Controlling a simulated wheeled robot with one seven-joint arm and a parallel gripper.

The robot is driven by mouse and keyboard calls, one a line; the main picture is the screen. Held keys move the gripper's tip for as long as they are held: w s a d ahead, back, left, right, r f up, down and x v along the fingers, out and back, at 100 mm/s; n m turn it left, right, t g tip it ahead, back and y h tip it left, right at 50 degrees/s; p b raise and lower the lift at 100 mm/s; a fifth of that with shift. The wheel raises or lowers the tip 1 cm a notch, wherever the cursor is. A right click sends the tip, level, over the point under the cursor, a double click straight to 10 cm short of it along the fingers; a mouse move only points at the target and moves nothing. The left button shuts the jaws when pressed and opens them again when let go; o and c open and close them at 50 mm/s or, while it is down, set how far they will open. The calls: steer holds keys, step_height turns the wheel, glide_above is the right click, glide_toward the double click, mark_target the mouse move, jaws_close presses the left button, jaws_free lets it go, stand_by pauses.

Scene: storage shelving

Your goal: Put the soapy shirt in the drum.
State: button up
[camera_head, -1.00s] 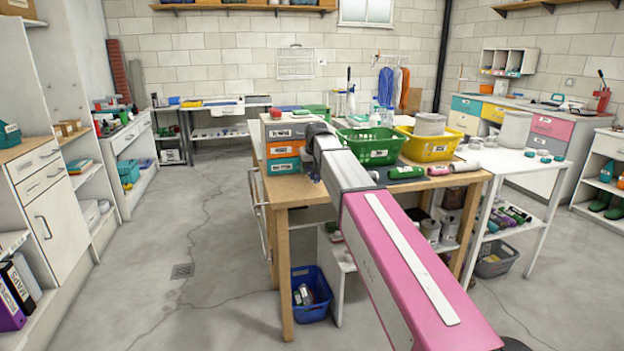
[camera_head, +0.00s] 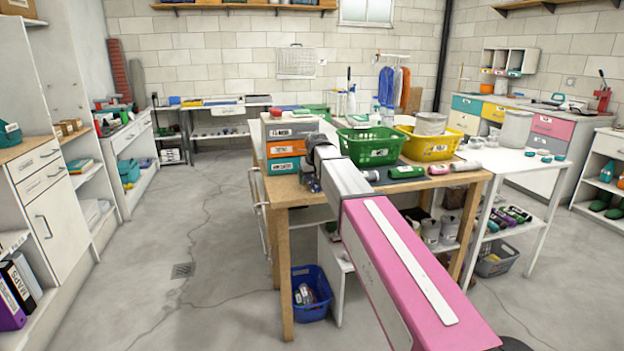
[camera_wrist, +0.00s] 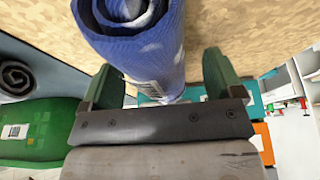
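A rolled blue cloth with white patches (camera_wrist: 150,50), which looks like the soapy shirt, shows in the wrist view against a tan wood-grained surface. My gripper (camera_wrist: 160,65) has its two green fingers apart, one on each side of the roll. A gap shows between the right finger and the cloth. In the head view my gripper (camera_head: 312,178) is at the left end of the wooden table (camera_head: 284,215), and the roll is hidden or too small to make out there. A pale grey drum-like container (camera_head: 514,130) stands on the right; I cannot tell if it is the drum.
A small drawer unit (camera_head: 285,148) stands close to my gripper. A green basket (camera_head: 368,150) and a yellow basket (camera_head: 430,148) stand farther back on the table. A green roll (camera_head: 406,172) lies near the front edge. The floor left of the table is clear.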

steer(key=shift+r, duration=0.1)
steer(key=v, duration=1.1)
steer(key=shift+s+d+r, duration=0.1)
steer(key=shift+s+r, duration=0.05)
steer(key=shift+r, duration=0.1)
steer(key=shift+o, duration=0.5)
steer(key=shift+r, duration=0.2)
steer(key=shift+w+a+f, duration=0.2)
steer(key=shift+w+f, duration=0.25)
steer(key=shift+f, duration=0.15)
steer(key=shift+x, duration=5.4)
steer(key=shift+d, duration=0.1)
steer(key=c, duration=1.2)
steer(key=shift+r, duration=0.1)
